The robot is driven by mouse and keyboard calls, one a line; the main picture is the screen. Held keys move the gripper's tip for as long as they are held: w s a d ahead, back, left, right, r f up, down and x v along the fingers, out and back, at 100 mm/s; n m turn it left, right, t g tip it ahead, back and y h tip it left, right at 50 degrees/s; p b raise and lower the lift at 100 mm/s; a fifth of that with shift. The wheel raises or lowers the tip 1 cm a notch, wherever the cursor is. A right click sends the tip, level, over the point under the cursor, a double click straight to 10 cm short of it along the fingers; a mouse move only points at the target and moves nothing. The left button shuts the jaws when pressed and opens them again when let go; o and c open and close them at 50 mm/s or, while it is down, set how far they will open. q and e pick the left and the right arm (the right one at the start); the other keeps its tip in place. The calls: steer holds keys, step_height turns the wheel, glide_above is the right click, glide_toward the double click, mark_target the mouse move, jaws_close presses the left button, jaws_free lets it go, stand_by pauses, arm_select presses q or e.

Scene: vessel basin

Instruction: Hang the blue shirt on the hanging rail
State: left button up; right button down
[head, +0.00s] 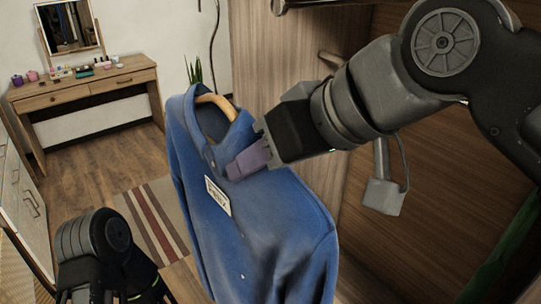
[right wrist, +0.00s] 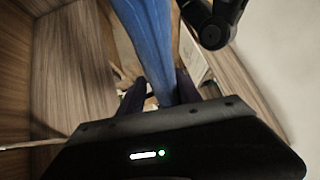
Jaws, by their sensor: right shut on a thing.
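The blue shirt (head: 235,230) hangs on a wooden hanger (head: 217,106) in the middle of the head view, with a white label on its front. The hanger's hook is not clearly visible. My right gripper (head: 250,158) is shut on the shirt near its collar and shoulder. In the right wrist view the blue cloth (right wrist: 152,45) runs between the two fingers of the right gripper (right wrist: 162,92). A dark metal rod, apparently the hanging rail (head: 308,4), shows at the top edge, above and right of the shirt. Only dark links of my left arm show at lower left.
A wooden wardrobe (head: 290,60) stands right of and behind the shirt, its inside partly hidden by my right arm. A desk (head: 85,88) with a mirror (head: 69,25) stands at far left. A striped rug (head: 150,215) lies on the floor between.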

steer(key=shift+r, duration=0.1)
stand_by(0.4)
steer(key=w+d+f+m+t+h, duration=0.1)
steer(key=w+d+f+m, duration=0.1)
steer(key=w+d+f, duration=0.45)
steer(key=w+d+f+m+t+h, duration=0.15)
steer(key=w+d+f, duration=0.25)
steer(key=w+f, duration=0.4)
steer(key=d+f+m+h, duration=0.1)
steer(key=d+f+m, duration=0.1)
steer(key=d+f, duration=0.4)
steer(key=d+f+m+h, duration=0.1)
steer(key=d+f, duration=0.5)
steer(key=f, duration=0.4)
steer(key=shift+d+f+m+t, duration=0.25)
steer(key=shift+f+m+t, duration=0.1)
steer(key=shift+f, duration=0.05)
steer(key=shift+w, duration=0.1)
